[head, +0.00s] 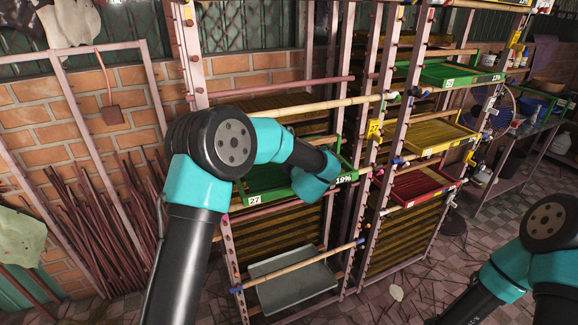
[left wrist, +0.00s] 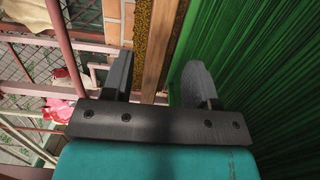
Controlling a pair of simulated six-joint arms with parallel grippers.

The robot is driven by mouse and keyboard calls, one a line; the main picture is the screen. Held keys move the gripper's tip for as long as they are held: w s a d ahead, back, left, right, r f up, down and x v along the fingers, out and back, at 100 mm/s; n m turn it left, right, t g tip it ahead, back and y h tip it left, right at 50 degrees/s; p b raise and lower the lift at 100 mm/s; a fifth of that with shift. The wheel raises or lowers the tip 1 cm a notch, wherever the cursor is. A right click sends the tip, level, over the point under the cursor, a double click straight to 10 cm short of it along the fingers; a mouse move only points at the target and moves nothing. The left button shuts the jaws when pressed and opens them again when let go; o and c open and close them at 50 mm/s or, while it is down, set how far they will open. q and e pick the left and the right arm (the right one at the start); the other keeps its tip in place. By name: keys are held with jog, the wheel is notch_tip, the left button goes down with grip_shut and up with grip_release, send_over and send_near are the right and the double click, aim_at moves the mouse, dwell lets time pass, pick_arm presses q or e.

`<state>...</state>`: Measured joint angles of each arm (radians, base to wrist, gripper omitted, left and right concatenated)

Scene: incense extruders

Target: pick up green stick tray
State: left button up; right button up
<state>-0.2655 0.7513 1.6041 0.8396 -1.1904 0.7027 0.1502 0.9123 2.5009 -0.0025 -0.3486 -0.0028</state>
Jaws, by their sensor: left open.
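A green stick tray (head: 262,178) sits on the middle level of the left rack, with a "27" tag and a "19%" label on its front. My left arm covers part of it. My left gripper (left wrist: 157,82) is open; in the head view it is hidden behind my arm at the tray. In the left wrist view the green tray (left wrist: 262,75) fills the right side, with the right finger in front of its green surface. A brown strip shows between the fingers; I cannot tell whether they touch anything. A second green tray (head: 460,75) sits higher on the right rack. My right gripper is out of view.
A yellow tray (head: 435,135) and a red tray (head: 425,187) sit on the right rack. A grey tray (head: 292,287) lies low on the left rack. Rack posts and wooden crossbars (head: 310,107) surround the green tray. Loose sticks (head: 105,225) lean at the left wall.

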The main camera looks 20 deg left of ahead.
pick_arm(q)
jog(key=shift+w+a, duration=0.3)
jog(key=shift+w, duration=0.25)
jog(key=shift+x, duration=2.55)
jog(key=shift+r, duration=0.15)
jog(key=shift+c, duration=0.4)
grip_shut()
jog(key=shift+r, duration=0.1)
